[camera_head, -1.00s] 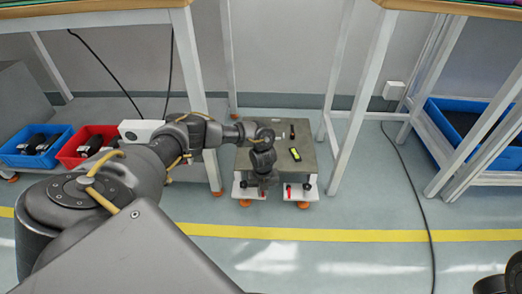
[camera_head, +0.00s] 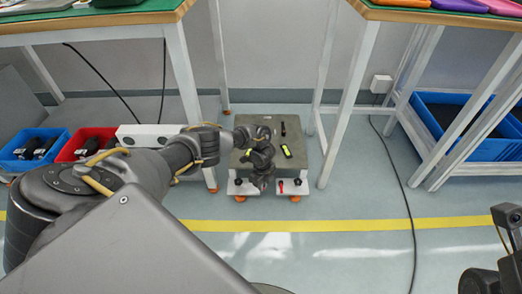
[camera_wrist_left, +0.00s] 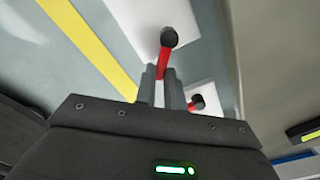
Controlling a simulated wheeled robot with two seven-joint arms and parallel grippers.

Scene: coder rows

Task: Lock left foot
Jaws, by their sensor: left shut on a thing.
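A low grey platform (camera_head: 285,122) stands on the floor on white foot plates with orange feet. Its left foot (camera_head: 240,199) shows at the front left, and its right foot (camera_head: 295,198) with a red lever (camera_head: 281,187) at the front right. My left gripper (camera_head: 262,184) reaches down at the front of the platform, beside the left foot. In the left wrist view its fingers (camera_wrist_left: 161,86) are shut on a red lever with a dark round end (camera_wrist_left: 165,62). A second red lever (camera_wrist_left: 196,102) shows behind the fingers. In the head view my wrist hides the held lever.
A dark rod (camera_head: 283,129) and a yellow-black device (camera_head: 286,150) lie on the platform top. White table legs (camera_head: 342,95) flank it. Red (camera_head: 88,143) and blue (camera_head: 34,148) bins stand left, a larger blue bin (camera_head: 485,150) right. Floor in front is clear.

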